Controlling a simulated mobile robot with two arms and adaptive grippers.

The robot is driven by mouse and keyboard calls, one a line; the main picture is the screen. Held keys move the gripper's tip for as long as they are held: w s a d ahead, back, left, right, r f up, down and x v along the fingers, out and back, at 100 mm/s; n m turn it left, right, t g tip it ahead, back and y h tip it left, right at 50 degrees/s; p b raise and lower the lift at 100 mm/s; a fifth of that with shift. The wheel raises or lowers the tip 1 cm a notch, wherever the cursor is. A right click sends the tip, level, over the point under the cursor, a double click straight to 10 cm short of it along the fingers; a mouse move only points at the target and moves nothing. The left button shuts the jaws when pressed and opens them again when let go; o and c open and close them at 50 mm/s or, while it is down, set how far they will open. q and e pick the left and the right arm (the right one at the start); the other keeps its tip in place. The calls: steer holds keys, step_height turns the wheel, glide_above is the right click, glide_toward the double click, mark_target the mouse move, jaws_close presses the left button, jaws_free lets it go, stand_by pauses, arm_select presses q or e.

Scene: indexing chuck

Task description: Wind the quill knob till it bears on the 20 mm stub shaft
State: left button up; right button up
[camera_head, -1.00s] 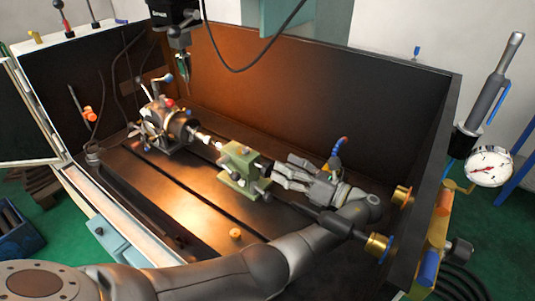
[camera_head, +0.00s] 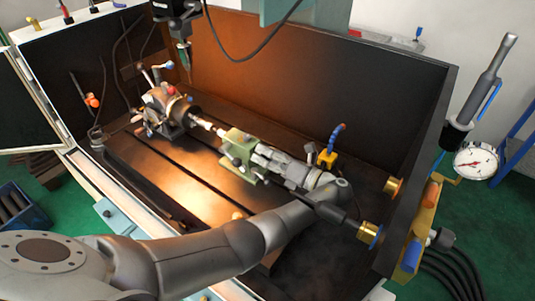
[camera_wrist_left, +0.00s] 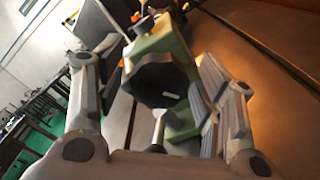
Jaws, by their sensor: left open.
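The green tailstock (camera_head: 236,150) stands on the dark machine table, facing the indexing chuck (camera_head: 184,109). The bright stub shaft (camera_head: 204,123) lies between them; whether the quill point touches it is too small to tell. The black quill knob (camera_wrist_left: 158,80) faces me in the left wrist view, on the near end of the green tailstock, which also shows there (camera_wrist_left: 165,45). My left gripper (camera_head: 260,157) is open, with one finger on each side of the knob, and no clear contact shows. In the head view the fingers hide the knob. My right gripper is out of view.
Dark enclosure walls (camera_head: 290,75) stand behind and at the right. A yellow block with a blue hose (camera_head: 327,157) is just behind my left wrist. Brass-coloured knobs (camera_head: 369,233) sit by the right wall. The slotted table (camera_head: 170,170) is bare in front of the chuck.

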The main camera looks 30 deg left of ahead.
arm_select(q)
steer(key=c, duration=1)
steer(key=shift+c, duration=0.2)
steer(key=shift+n, duration=0.3)
